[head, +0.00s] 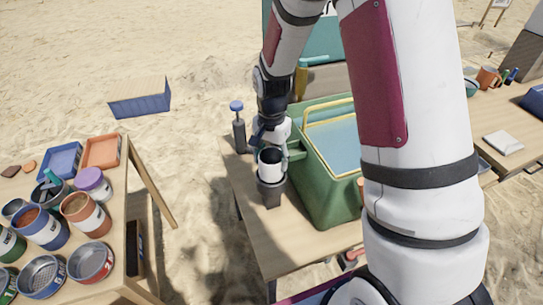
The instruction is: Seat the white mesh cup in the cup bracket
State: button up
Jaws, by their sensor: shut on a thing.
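The white mesh cup (270,168) is upright with its dark open mouth facing up, at the near left part of the middle table. The dark grey cup bracket (271,194) stands directly below it, and the cup's lower end meets the bracket's ring. From this angle I cannot tell how deep the cup sits in the ring. My gripper (270,149) is at the cup's far side, shut on the cup near its rim. The fingertips are small and partly hidden by the cup.
A green bin (312,181) with a yellow-edged opening stands close on the right of the cup. A dark bottle with a blue top (238,128) stands behind left. The left table (140,214) holds several tins and trays. A blue crate (140,103) lies on the sand.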

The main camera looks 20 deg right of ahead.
jog(key=shift+f+b, duration=1.05)
jog(key=shift+f, duration=1.05)
jog(key=o, duration=1.2)
jog(key=shift+c, duration=0.2)
notch_tip(320, 180, up, 12)
jog(key=shift+r, duration=0.1)
